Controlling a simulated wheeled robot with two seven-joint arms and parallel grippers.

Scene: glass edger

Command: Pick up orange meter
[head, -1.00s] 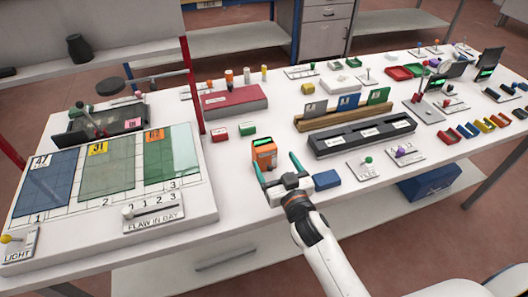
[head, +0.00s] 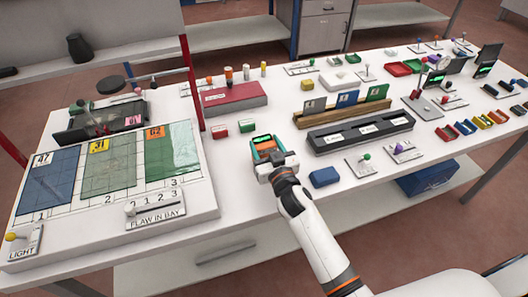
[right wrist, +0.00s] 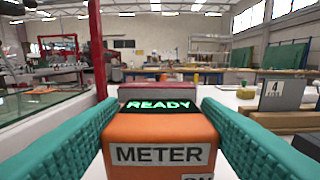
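The orange meter (head: 265,146) stands on the white table near the middle of the head view. Its dark top screen glows green. In the right wrist view the meter (right wrist: 160,145) fills the lower middle, with "READY" on its screen and a "METER" label on its front. My right gripper (head: 268,152) is around the meter. Its two teal fingers lie on either side, and in the right wrist view the gripper (right wrist: 160,130) shows a narrow gap on both sides, so it looks open. My left gripper is not in view.
A blue block (head: 324,177) lies right of my gripper. Small red (head: 219,132) and green (head: 247,126) boxes stand behind left. A black tray (head: 350,136) is to the right, a dark red box (head: 234,97) behind. The glass inspection board (head: 205,203) is at left.

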